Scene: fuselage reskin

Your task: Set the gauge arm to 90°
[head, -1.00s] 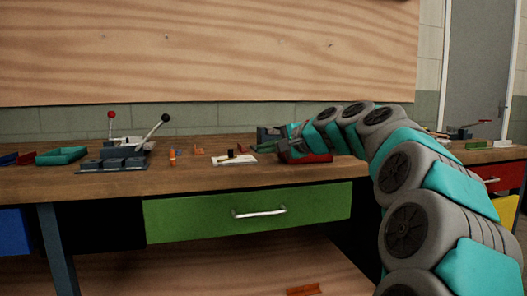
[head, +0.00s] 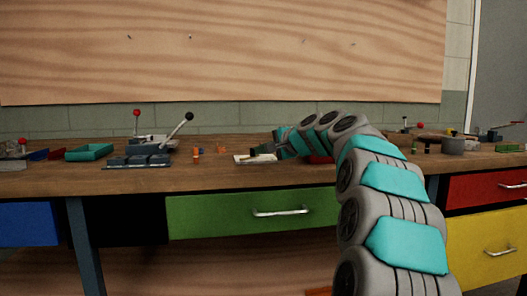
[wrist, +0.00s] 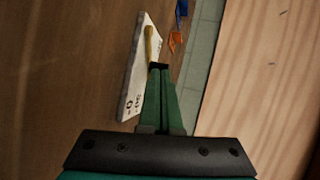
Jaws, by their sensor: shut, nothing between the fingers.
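The gauge is a white plate (wrist: 136,75) with dark printed marks, lying on the bench; most marks are too blurred to read. A yellowish bar (wrist: 149,42), which looks like the gauge arm, stands out near the plate's far end. My gripper (wrist: 160,70) has its green fingers shut together, with the tips beside the plate's right edge in the wrist view. A small black part shows at the tips; I cannot tell whether they touch it. In the head view the plate (head: 242,160) is partly hidden by my gripper (head: 254,152).
Orange pieces (wrist: 174,41) and a blue piece (wrist: 182,10) lie beyond the plate. A lever fixture (head: 140,158) with black and red knobs and a green tray (head: 89,152) stand to the left. A wooden panel (head: 220,50) rises behind the bench.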

